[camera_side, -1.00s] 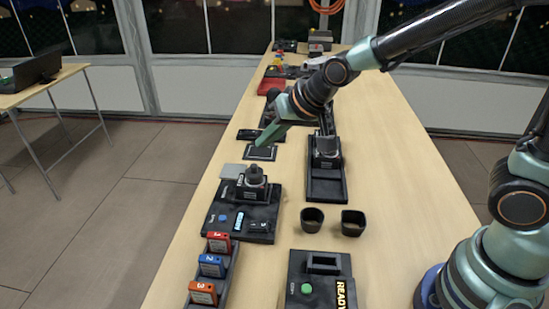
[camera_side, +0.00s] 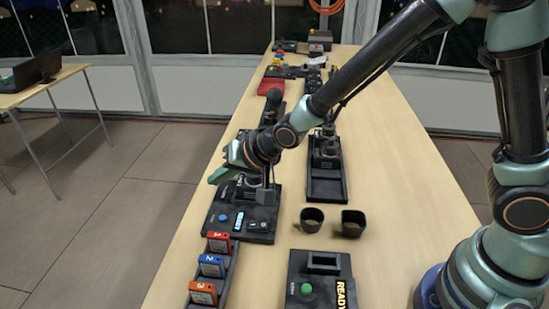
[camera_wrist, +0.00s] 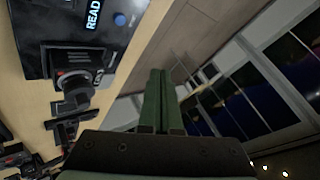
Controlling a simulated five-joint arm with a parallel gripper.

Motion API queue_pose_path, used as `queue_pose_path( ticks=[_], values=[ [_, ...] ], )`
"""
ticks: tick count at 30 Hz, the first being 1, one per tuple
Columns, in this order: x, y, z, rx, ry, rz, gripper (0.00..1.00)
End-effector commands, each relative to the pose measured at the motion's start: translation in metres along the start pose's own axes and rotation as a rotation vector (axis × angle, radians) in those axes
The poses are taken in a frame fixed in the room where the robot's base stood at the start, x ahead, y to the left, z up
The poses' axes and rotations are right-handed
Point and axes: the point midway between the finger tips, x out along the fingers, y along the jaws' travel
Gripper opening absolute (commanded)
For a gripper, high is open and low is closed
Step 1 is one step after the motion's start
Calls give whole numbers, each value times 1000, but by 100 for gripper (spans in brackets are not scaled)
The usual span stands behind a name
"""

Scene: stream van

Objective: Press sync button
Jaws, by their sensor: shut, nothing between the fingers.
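A black device box (camera_side: 258,226) stands on the table, with a round blue button (camera_side: 223,218) and a small lit display on its near face. In the wrist view the blue button (camera_wrist: 119,19) is at the top, beside the display. A second black box has a green button (camera_side: 306,289) and a READY label at the front. I cannot read which button is marked sync. My gripper (camera_side: 217,178) is shut and empty, over the device box's far left edge, apart from the blue button. Its closed fingers (camera_wrist: 158,76) show in the wrist view. My wrist hides part of the box.
A rack with numbered red, blue and orange cartridges (camera_side: 211,265) stands at the front left. Two small black cups (camera_side: 312,219) and a long black tray (camera_side: 326,185) lie to the right. The table's right side is clear.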

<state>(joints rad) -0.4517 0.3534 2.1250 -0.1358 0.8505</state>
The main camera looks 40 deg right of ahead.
Motion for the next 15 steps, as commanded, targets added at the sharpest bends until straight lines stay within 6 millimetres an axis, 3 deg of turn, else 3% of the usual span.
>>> queue_pose_path(
  ticks=[15],
  values=[
    [39,31,27,-1,-3,4,0]
  ],
)
